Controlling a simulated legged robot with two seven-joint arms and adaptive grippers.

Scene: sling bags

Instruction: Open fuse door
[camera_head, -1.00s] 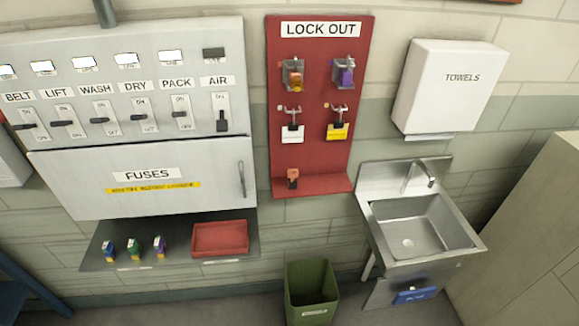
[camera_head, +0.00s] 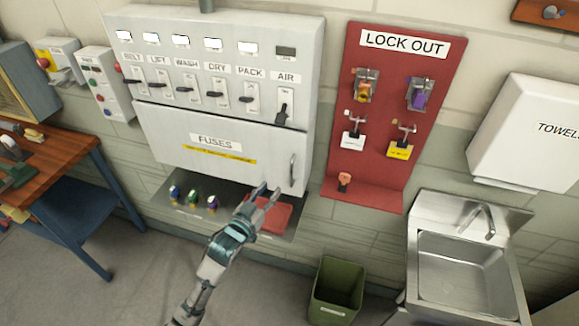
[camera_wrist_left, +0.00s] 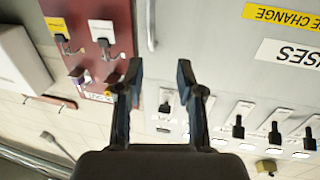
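The fuse door (camera_head: 220,150) is a light grey panel marked FUSES with a yellow strip, below the switches on the cabinet. It looks shut. Its upright handle (camera_head: 292,170) is at its right side. My left gripper (camera_head: 267,192) is in front of the door's lower right part, to the left of and below the handle. In the left wrist view the picture is upside down; the two fingers (camera_wrist_left: 160,75) stand apart with nothing between them, and the handle (camera_wrist_left: 151,25) shows beyond them, apart from the fingers. My right gripper is not in view.
Under the door a shelf holds several coloured fuses (camera_head: 193,197) and a red tray (camera_head: 272,216), partly behind my left gripper. A red lock out board (camera_head: 385,180) hangs to the right. A green bin (camera_head: 337,292) and a sink (camera_head: 465,270) stand lower right.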

